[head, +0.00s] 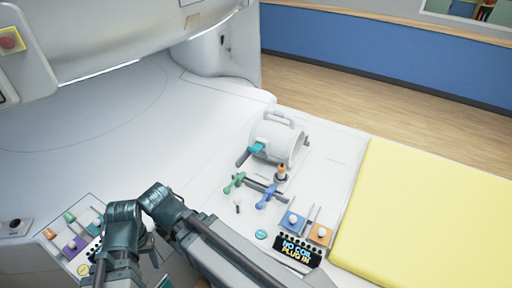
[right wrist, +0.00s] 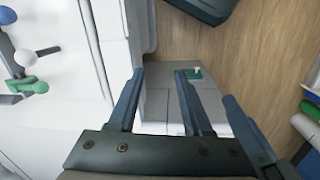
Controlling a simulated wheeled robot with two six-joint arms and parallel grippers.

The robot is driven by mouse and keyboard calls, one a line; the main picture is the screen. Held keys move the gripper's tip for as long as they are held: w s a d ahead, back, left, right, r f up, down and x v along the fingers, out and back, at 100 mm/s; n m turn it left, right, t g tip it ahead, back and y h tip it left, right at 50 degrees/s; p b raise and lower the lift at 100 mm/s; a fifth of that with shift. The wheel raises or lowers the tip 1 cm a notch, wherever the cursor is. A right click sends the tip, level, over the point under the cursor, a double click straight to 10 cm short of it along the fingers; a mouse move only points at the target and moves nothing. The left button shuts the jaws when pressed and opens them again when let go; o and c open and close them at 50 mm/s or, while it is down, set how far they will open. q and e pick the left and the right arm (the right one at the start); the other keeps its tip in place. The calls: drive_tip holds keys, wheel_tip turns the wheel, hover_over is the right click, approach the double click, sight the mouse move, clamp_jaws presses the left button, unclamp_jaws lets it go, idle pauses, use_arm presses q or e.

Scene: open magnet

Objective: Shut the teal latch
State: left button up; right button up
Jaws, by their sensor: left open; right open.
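The teal latch (head: 257,148) is on the near left side of a white drum-shaped housing (head: 283,138) on the white bed. A dark grey piece juts from it toward the lower left. My left gripper (head: 148,246) is low at the left in the head view, well apart from the latch and partly hidden by my arm links. My right gripper (right wrist: 185,85) is open and empty in the right wrist view, over floor beside a white edge. The latch cannot be made out in that view.
A green lever (head: 234,182) and a blue lever (head: 266,195) stand just in front of the housing. Blue and orange knob plates (head: 320,234) and a dark sign (head: 298,250) lie nearer. A yellow pad (head: 430,215) is at right. The bed left of the housing is clear.

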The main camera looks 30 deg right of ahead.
drive_tip(key=shift+w+d+r, duration=0.25)
drive_tip(key=shift+c, duration=1.1)
drive_tip(key=w+d+r+y+p, duration=0.1)
drive_tip(key=d, duration=0.1)
drive_tip(key=w+d+r+p, duration=0.1)
drive_tip(key=w+d, duration=0.1)
drive_tip(key=w+d+r+y+p, duration=0.1)
drive_tip(key=d, duration=0.1)
drive_tip(key=shift+w+r+n+t+y+p, duration=0.15)
drive_tip(key=shift+w+n+t+y+p, duration=0.15)
drive_tip(key=shift+n+p, duration=0.1)
clamp_jaws()
drive_tip(key=w+d+r+t+p, duration=0.1)
drive_tip(key=d+r, duration=0.4)
drive_tip(key=d, duration=0.5)
drive_tip(key=w+d+r+n+t+y+p, duration=0.1)
drive_tip(key=d+r+t+p, duration=0.3)
drive_tip(key=d, duration=0.6)
drive_tip(key=w+d+r+t+p, duration=0.3)
drive_tip(key=d+r, duration=0.3)
drive_tip(key=d, duration=0.5)
drive_tip(key=shift+r+n+y+p, duration=0.15)
drive_tip(key=shift+n+y+p, duration=0.15)
drive_tip(key=shift+y+p, duration=0.1)
drive_tip(key=shift+w, duration=0.1)
